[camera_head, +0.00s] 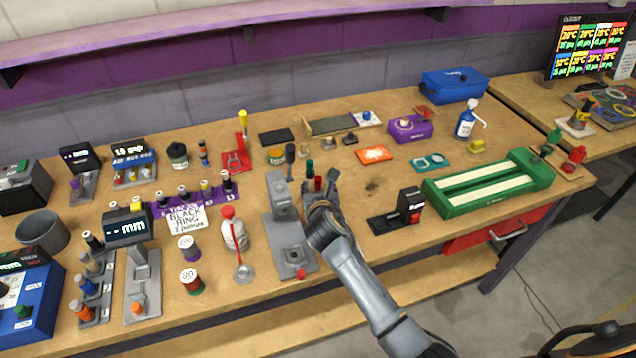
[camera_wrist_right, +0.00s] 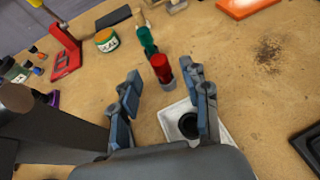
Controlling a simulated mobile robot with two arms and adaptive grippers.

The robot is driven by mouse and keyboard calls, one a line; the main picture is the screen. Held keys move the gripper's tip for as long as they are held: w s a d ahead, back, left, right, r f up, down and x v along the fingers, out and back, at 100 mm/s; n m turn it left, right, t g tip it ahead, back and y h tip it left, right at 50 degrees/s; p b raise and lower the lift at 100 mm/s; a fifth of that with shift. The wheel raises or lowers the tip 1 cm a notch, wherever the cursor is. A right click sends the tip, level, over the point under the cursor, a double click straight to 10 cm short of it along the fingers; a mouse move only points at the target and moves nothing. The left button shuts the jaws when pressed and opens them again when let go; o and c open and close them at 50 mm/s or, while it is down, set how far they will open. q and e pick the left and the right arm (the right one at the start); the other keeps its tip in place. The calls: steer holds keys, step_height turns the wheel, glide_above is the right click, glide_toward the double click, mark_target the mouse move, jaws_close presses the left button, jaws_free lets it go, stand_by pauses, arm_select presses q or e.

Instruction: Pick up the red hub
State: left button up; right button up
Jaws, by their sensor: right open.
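The red hub (camera_head: 318,184) is a small upright red cylinder on the bench, right of the grey press stand. In the right wrist view the red hub (camera_wrist_right: 161,68) stands on a grey lower part, just beyond and between my fingertips. My right gripper (camera_head: 322,190) is open and empty, its fingers (camera_wrist_right: 162,85) spread to either side of the hub, with a visible gap. In the head view the gripper partly hides the hub's base. My left gripper is not in view.
A green cylinder (camera_wrist_right: 147,40) stands just behind the hub. A white square tray with a dark round centre (camera_wrist_right: 188,125) lies under my right finger. The grey press stand (camera_head: 284,222) rises close on the left.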

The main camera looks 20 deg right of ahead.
mark_target(318, 183)
steer(key=x, duration=0.3)
steer(key=shift+w+d+f, duration=0.15)
steer(key=shift+w+f, duration=0.05)
steer(key=shift+w, duration=0.05)
steer(key=shift+w+f, duration=0.1)
steer(key=shift+w, duration=0.1)
jaws_close()
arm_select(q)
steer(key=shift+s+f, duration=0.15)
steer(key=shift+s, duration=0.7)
